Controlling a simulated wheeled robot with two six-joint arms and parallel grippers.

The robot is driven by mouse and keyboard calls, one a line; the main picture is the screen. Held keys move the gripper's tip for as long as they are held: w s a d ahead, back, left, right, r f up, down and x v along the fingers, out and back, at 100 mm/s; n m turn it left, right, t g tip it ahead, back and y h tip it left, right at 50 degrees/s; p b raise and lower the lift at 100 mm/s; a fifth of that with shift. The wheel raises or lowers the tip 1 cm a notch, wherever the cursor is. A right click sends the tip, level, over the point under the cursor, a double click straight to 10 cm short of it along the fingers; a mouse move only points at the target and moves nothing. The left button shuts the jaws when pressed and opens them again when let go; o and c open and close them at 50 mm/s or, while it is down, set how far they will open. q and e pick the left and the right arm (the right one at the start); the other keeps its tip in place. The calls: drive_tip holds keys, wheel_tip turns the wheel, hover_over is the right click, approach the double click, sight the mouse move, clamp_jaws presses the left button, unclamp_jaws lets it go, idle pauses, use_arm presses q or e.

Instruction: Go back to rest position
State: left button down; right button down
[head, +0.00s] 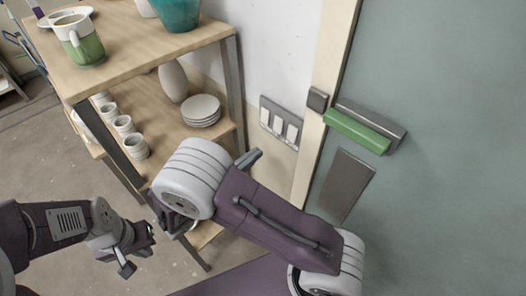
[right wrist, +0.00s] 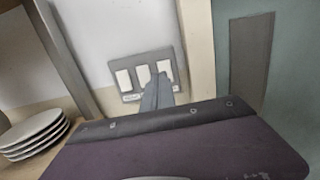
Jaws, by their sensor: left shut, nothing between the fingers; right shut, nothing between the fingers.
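My left gripper (head: 143,240) is at the lower left of the head view, over the floor in front of the wooden shelf, shut and empty. My right arm reaches up from the lower right in the head view. The tip of my right gripper (head: 251,158) shows just past the arm's grey joint; the rest is hidden behind it. In the right wrist view the fingers (right wrist: 157,92) are together and empty, overlapping the lower part of the switch panel (right wrist: 146,75). I cannot tell whether they touch it.
The wooden shelf (head: 140,62) holds a green-and-white pitcher (head: 82,45), a teal pot (head: 177,12), several cups, a vase (head: 173,82) and stacked plates (head: 201,110). A grey-green door (head: 450,190) with a green bar (head: 357,131) stands at right. Floor is clear at the lower left.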

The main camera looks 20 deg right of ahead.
drive_tip(key=s+d+f+m+g+y+b, duration=0.2)
drive_tip(key=s+d+f+m+g+y, duration=0.4)
drive_tip(key=s+f+m+g+y, duration=0.45)
use_arm(q)
drive_tip(key=f, duration=0.2)
drive_tip(key=shift+a+f, duration=0.3)
drive_tip(key=shift+f, duration=0.05)
use_arm(e)
drive_tip(key=a+f+m+t+y, duration=0.1)
drive_tip(key=m+y, duration=0.1)
drive_tip(key=m, duration=0.2)
drive_tip(key=w+a+f+m+t+y, duration=0.1)
drive_tip(key=a+m+t+y, duration=0.1)
drive_tip(key=m, duration=0.2)
drive_tip(key=a+f+m+t+y, duration=0.1)
drive_tip(key=m+y, duration=0.2)
drive_tip(key=m, duration=0.1)
drive_tip(key=shift+w+a+f+t, duration=0.15)
drive_tip(key=shift+f+t, duration=0.05)
drive_tip(key=shift+t, duration=0.15)
use_arm(q)
drive_tip(key=shift+s, duration=0.1)
